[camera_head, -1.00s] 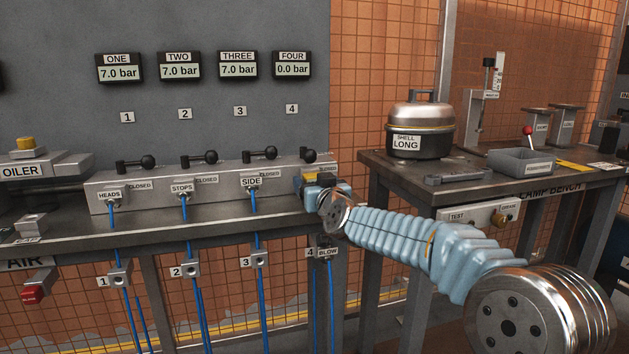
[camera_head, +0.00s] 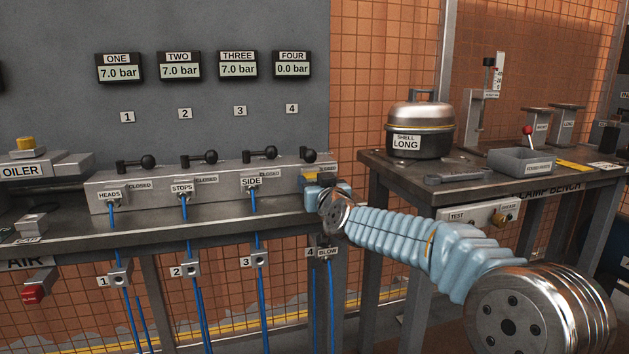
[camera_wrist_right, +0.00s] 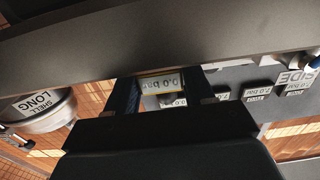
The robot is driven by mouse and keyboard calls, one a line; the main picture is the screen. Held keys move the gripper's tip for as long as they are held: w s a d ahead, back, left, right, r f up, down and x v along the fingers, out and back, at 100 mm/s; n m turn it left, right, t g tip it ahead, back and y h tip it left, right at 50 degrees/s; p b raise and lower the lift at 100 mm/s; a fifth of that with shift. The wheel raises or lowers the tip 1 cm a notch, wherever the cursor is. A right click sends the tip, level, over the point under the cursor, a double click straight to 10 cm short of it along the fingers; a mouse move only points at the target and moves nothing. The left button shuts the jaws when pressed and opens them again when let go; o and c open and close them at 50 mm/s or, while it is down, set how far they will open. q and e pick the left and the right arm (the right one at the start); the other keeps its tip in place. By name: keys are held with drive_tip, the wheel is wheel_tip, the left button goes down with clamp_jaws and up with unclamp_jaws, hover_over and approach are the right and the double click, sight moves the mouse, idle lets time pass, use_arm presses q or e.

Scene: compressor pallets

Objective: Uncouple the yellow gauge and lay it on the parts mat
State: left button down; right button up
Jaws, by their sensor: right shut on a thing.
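The yellow gauge (camera_head: 309,178) is at the right end of the grey valve manifold (camera_head: 150,190), mostly hidden behind my right gripper (camera_head: 318,190). Whether the gauge is still coupled is hidden. Wall display FOUR (camera_head: 292,69) reads 0.0 bar; the other three read 7.0 bar. I cannot clearly make out the parts mat. My left gripper is out of view.
Black-knobbed levers (camera_head: 148,161) top the manifold. Blue hoses (camera_head: 184,215) run down from it.

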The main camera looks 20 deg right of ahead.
drive_tip(key=s, duration=0.6)
idle(1.1)
drive_tip(key=shift+d, duration=0.1)
